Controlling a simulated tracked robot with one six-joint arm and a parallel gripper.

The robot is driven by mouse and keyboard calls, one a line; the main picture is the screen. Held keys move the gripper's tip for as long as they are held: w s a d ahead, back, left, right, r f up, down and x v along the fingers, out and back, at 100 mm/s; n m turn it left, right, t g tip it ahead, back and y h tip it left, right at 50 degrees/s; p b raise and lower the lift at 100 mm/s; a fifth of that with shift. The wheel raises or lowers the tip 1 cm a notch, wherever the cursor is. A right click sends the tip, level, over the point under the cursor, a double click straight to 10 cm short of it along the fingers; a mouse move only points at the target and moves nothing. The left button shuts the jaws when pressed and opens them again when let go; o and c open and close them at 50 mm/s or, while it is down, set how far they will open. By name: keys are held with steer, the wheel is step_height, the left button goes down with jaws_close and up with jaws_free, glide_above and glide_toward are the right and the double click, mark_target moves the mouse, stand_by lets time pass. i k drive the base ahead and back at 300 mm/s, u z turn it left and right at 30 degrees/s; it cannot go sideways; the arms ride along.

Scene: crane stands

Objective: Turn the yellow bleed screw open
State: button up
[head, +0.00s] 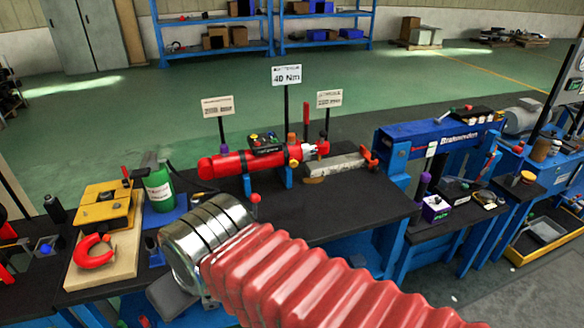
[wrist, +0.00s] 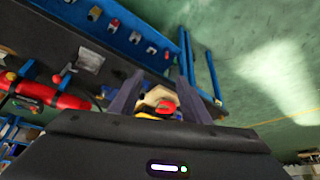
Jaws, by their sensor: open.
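Beyond the fingers lie a pale wooden board (wrist: 152,97) and a red piece (wrist: 166,106). In the head view the board (head: 128,262) carries a red C-shaped piece (head: 92,252) and a yellow block (head: 103,205). My arm hides part of the bench there, and my fingertips are not visible.
A red cylinder (head: 225,166) with a control box (head: 265,143) lies along the bench's back edge, near upright signs (head: 287,75). A green bottle (head: 158,187) stands left of my arm. The blue machine (head: 430,135) stands right. The dark benchtop's middle (head: 320,212) is clear.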

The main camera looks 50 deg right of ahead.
mark_target(293, 163)
steer(key=k, duration=1.3)
steer(key=z, duration=0.4)
steer(key=i, duration=1.75)
steer(key=u, duration=0.4)
